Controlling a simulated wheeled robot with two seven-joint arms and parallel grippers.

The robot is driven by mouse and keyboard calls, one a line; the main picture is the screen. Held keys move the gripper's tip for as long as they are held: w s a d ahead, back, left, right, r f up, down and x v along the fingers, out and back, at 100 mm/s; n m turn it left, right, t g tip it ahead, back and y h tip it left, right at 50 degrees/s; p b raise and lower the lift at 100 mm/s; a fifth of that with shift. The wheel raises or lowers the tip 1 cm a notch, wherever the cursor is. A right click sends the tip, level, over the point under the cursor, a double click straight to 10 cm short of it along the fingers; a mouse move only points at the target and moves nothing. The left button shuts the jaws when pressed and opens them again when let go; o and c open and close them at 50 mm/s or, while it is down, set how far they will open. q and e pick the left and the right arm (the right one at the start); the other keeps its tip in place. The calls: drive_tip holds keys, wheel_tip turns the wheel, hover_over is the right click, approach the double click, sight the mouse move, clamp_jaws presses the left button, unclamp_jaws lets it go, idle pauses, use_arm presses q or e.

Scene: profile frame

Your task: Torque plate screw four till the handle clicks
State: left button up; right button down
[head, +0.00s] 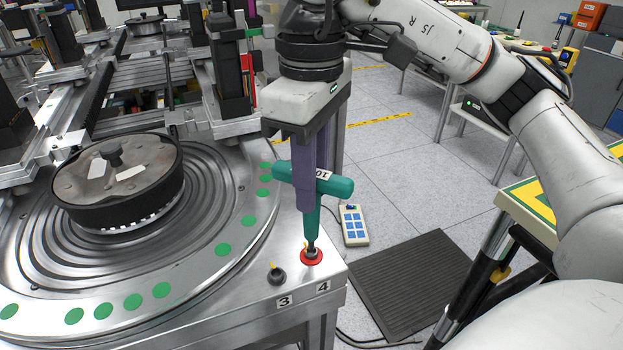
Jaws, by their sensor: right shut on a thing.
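My right gripper (306,178) points down at the front right corner of the metal plate (240,300). Its purple fingers are shut on a green T-handled torque tool (335,185), marked 10 on its handle. The tool stands about upright. Its dark tip meets screw four (312,257), which has a red ring around it, beside the label 4 (323,286). Whether the tip is fully seated in the screw head cannot be told. Screw three (277,275), dark and without a red ring, stands to the left by the label 3 (284,301). My left gripper is not in view.
A round turntable (215,195) with green dots and a dark drum (125,200) fills the left. A control pendant (354,225) and a dark mat (415,280) lie on the floor to the right. A green-and-yellow-topped table (530,205) stands near my right arm.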

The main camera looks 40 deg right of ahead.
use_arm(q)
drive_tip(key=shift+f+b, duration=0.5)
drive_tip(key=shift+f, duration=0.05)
use_arm(e)
drive_tip(key=shift+f, duration=0.65)
drive_tip(key=m, duration=0.3)
drive_tip(key=shift+m, duration=1.2)
drive_tip(key=m, duration=1)
drive_tip(key=shift+m, duration=0.3)
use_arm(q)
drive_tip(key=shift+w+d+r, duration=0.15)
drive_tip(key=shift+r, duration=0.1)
